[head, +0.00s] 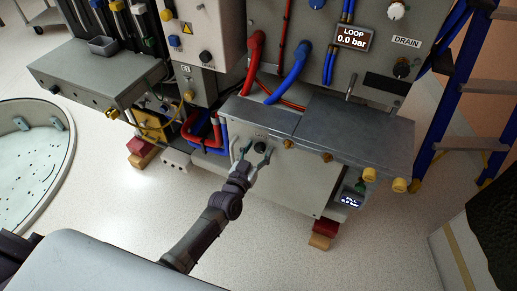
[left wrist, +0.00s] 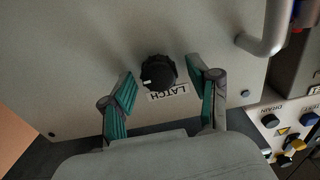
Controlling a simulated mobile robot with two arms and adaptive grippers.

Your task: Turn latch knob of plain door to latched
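The latch knob (left wrist: 158,72) is a black ridged knob with a white mark, on a plain grey door panel (left wrist: 90,55). A LATCH label (left wrist: 168,92) is beside it in the left wrist view. My left gripper (left wrist: 162,84) is open, with one teal-padded finger on each side of the knob and gaps to both. In the head view the left gripper (head: 254,152) is at the front of the grey cabinet, around the dark knob (head: 260,147). My right gripper is in neither view.
A metal handle (left wrist: 270,30) curves out of the panel near the knob. The cabinet top (head: 350,127) overhangs the door. Red and blue hoses (head: 288,75) run above it. A blue ladder (head: 455,90) stands at the right.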

